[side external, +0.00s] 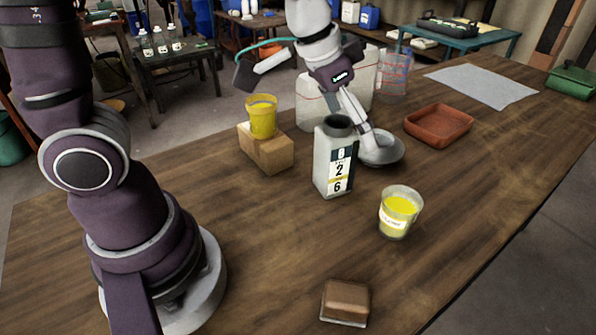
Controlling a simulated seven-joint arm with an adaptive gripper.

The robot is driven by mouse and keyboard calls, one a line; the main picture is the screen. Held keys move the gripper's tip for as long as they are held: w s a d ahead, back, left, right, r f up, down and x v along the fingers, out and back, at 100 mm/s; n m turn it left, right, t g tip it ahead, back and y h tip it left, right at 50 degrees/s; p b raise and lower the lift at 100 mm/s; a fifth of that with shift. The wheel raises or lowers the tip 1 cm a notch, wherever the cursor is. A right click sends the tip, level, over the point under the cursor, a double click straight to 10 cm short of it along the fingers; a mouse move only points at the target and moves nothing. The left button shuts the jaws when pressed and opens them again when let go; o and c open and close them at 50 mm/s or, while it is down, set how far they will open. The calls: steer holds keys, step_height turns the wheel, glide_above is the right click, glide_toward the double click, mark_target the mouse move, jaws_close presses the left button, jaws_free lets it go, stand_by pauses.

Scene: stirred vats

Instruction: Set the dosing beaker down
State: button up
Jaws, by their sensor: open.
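Two vessels could be the dosing beaker, and I cannot tell which is. A clear beaker (399,213) with bright yellow contents and a small pale label stands upright on the table, right of centre. A yellow beaker (262,118) stands upright on a cardboard box (264,150) at centre left. My gripper (368,132) reaches down behind the numbered container, open and apart from both beakers. Its tips are over or at a round grey dish (388,157); contact is unclear. The container partly hides the fingers.
The grey container (331,165), labelled 2 and 6, stands upright between the box and clear beaker. A red-brown tray (439,126) lies at back right, and a brown block (345,302) at the front. Large translucent jugs (310,100) stand behind. The right front table is clear.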

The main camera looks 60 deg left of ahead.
steer(key=s+a+r+n, duration=0.1)
steer(key=s+a, duration=0.1)
steer(key=s, duration=0.3)
steer(key=s+a+r+n+t+y, duration=0.1)
steer(key=s+a+n, duration=0.1)
steer(key=s, duration=0.3)
steer(key=shift+s+a+r, duration=0.15)
steer(key=shift+s+a, duration=0.2)
steer(key=shift+a, duration=0.35)
